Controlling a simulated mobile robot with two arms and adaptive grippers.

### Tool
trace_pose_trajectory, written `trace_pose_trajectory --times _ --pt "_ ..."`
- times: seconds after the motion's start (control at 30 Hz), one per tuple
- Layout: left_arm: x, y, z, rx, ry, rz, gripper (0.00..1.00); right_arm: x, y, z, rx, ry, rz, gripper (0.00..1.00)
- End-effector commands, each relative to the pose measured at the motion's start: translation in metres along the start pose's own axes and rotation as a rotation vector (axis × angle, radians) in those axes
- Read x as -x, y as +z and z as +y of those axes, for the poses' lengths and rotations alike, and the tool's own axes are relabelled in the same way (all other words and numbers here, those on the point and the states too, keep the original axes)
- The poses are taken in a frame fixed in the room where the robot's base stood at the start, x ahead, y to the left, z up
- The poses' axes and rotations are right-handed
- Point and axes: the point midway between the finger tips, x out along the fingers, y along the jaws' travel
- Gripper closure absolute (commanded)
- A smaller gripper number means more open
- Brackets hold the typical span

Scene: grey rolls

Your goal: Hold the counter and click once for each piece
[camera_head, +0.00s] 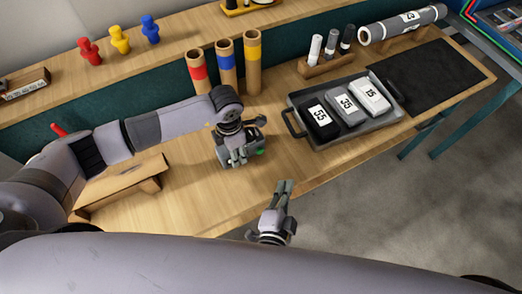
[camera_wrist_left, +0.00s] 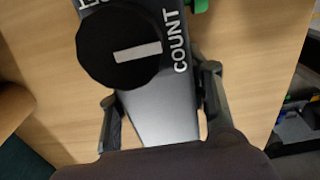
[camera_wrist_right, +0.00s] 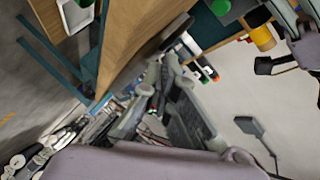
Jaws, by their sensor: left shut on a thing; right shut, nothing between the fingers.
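The counter (camera_head: 226,157) is a small grey box with a green button (camera_head: 260,152), standing on the wooden table. In the left wrist view the counter (camera_wrist_left: 165,115) shows a black round knob with a pale bar, the word COUNT, and part of the green button (camera_wrist_left: 199,5) at the top edge. My left gripper (camera_head: 237,153) is shut around the counter's sides from above and hides much of it in the head view. My right gripper (camera_head: 284,184) is shut and empty, in front of the table's near edge, apart from the counter.
Red (camera_head: 89,51), yellow (camera_head: 120,40) and blue (camera_head: 149,29) figures stand on the back shelf. A grey tray (camera_head: 292,112) holds numbered blocks. Three banded tubes (camera_head: 252,68) stand behind the counter. A wooden stand (camera_head: 120,190) is at left; a black mat (camera_head: 425,75) lies at right.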

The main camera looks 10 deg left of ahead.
Motion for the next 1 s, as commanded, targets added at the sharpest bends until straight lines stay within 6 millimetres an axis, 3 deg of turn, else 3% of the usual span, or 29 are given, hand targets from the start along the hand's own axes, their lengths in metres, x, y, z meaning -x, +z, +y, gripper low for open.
trace_pose_trajectory --times 0.63,1.0 --pt "0.001 0.000 0.000 0.000 0.000 -0.001 0.93 -0.052 0.038 -0.039 -0.001 -0.001 0.000 1.00" --pt "0.000 0.000 0.000 0.000 0.000 -0.001 0.93 -0.061 0.045 -0.045 0.001 -0.001 -0.001 1.00"
